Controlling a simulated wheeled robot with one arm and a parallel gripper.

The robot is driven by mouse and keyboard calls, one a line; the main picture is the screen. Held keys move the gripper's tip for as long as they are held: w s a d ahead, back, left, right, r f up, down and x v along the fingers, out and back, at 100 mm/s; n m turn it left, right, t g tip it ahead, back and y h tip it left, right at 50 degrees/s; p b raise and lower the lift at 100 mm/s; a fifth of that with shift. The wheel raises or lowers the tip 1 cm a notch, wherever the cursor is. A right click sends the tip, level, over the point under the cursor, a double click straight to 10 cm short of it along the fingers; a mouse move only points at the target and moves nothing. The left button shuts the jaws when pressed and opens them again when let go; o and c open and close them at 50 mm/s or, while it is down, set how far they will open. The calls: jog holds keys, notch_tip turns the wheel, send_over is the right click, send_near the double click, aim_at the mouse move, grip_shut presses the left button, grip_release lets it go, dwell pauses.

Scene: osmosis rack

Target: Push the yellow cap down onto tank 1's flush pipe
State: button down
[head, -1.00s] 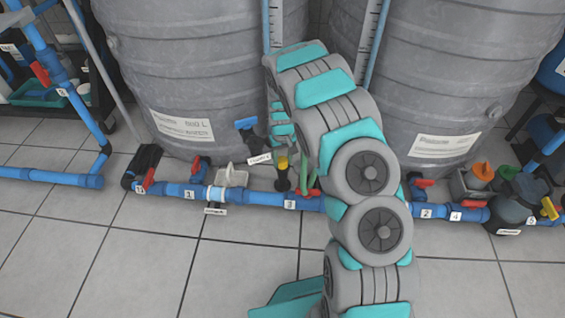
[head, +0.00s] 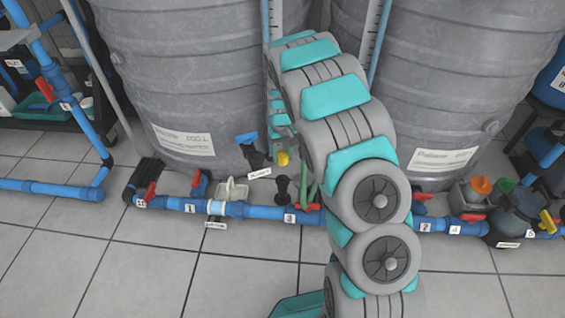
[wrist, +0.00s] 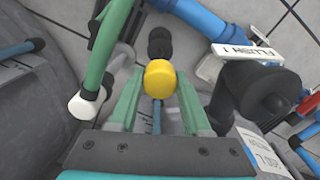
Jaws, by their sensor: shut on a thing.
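The yellow cap (head: 283,158) is held between the green fingers of my gripper (wrist: 160,86), and it also shows in the wrist view (wrist: 160,78). In the head view the cap is above a short black upright pipe (head: 282,188) on the blue line, with a visible gap between them. In the wrist view the black pipe (wrist: 160,42) shows just beyond the cap, almost in line with it. A white label reading FLUSH 1 (wrist: 247,50) is to the right of them. My arm hides part of the line.
A black fitting with a blue handle (head: 248,139) stands close to the left of the cap. A large grey tank (head: 185,80) is behind, and another tank (head: 445,80) is to the right. Red valve handles and green pipes are nearby. The front floor is clear.

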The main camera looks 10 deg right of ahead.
dwell(0.3)
notch_tip(320, 180, up, 12)
notch_tip(320, 180, up, 11)
jog(key=m, duration=0.1)
send_over(283, 154)
jog(key=s, duration=0.3)
jog(key=shift+w+a, duration=0.1)
jog(key=shift+w, duration=0.1)
jog(key=shift+f, duration=0.1)
